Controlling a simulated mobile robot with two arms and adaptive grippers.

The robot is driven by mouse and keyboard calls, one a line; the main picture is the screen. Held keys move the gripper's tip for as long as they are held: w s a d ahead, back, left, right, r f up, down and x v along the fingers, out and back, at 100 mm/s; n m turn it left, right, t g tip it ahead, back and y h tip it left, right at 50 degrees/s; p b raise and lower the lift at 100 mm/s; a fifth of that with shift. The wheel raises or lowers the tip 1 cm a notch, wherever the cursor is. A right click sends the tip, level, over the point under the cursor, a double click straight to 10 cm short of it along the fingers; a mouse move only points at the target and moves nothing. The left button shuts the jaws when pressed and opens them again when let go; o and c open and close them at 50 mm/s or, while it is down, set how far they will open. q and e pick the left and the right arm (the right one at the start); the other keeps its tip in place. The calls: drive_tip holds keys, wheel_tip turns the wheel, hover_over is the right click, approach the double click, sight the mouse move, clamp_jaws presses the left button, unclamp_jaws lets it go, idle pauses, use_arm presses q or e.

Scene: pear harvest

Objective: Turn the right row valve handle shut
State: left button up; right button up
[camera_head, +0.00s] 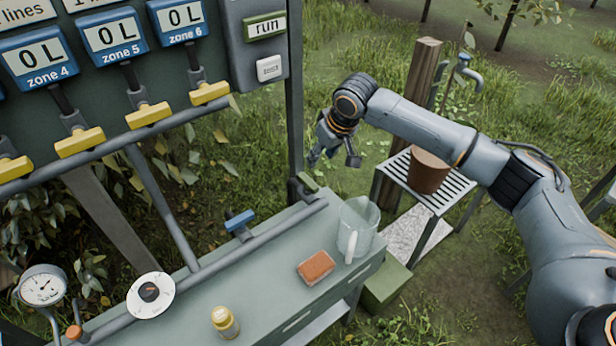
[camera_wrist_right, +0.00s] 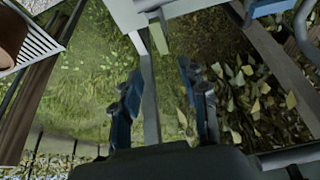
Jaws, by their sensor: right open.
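A green handle (camera_head: 308,182) sits on a dark valve near the right end of the low grey pipe. It appears to lie across the pipe. A blue handle (camera_head: 239,220) sits further left and appears to lie along the same pipe. I cannot tell for sure which is the right row valve handle; the green one is further right. My right gripper (camera_head: 333,158) is open and empty, in the air right of the green handle and apart from it. In the wrist view a green strip (camera_wrist_right: 160,38), likely that handle, shows beyond the open fingers (camera_wrist_right: 162,85). My left gripper is out of view.
The bench (camera_head: 270,285) carries a clear jug (camera_head: 362,225), a reddish-brown block (camera_head: 316,267) and a yellow-capped bottle (camera_head: 225,322). A panel post (camera_head: 294,110) rises beside the green handle. A slatted stand (camera_head: 452,190) with a brown pot (camera_head: 429,170) is at the right.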

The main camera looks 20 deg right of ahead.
sight(308, 181)
drive_tip(key=p+x, duration=0.1)
drive_tip(key=x, duration=1.2)
drive_tip(key=shift+f, duration=0.4)
clamp_jaws()
